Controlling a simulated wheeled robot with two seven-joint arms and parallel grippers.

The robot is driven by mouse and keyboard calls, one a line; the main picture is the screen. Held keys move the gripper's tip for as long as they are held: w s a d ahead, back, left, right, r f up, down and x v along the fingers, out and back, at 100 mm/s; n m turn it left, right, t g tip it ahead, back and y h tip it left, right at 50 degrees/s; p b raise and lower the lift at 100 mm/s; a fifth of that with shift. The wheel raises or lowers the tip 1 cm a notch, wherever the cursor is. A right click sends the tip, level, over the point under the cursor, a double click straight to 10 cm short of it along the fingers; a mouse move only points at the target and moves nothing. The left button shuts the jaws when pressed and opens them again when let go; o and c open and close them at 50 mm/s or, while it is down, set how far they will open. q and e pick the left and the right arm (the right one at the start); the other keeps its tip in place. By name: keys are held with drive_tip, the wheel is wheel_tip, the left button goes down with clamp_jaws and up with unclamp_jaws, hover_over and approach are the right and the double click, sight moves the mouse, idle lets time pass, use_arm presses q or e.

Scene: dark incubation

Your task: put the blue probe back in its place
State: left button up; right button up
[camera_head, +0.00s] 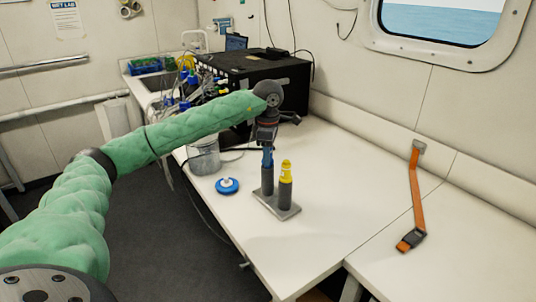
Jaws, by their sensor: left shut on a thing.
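The blue probe (267,158) stands upright, its upper end in my left gripper (267,140), which is shut on it. Its lower end meets the top of the left dark post of a small grey holder (289,211). I cannot tell how deep it sits in that post. A yellow probe (286,168) stands in the right post of the same holder. The holder stands on the white bench. My left arm in its green sleeve reaches in from the left. My right gripper is not in view.
A blue round object with a white top (227,186) and a grey bucket (203,156) are left of the holder. A black case (265,75) stands behind. An orange strap (417,190) lies at right.

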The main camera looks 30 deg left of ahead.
use_arm(q)
drive_tip(key=shift+f+b, duration=0.6)
drive_tip(key=shift+f, duration=0.15)
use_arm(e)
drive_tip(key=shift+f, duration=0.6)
use_arm(q)
drive_tip(key=o, duration=1.1)
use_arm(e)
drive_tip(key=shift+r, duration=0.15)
use_arm(q)
wheel_tip(320, 180, up, 5)
drive_tip(key=shift+r+b, duration=0.1)
drive_tip(key=shift+b, duration=0.65)
drive_tip(key=shift+r, duration=1.35)
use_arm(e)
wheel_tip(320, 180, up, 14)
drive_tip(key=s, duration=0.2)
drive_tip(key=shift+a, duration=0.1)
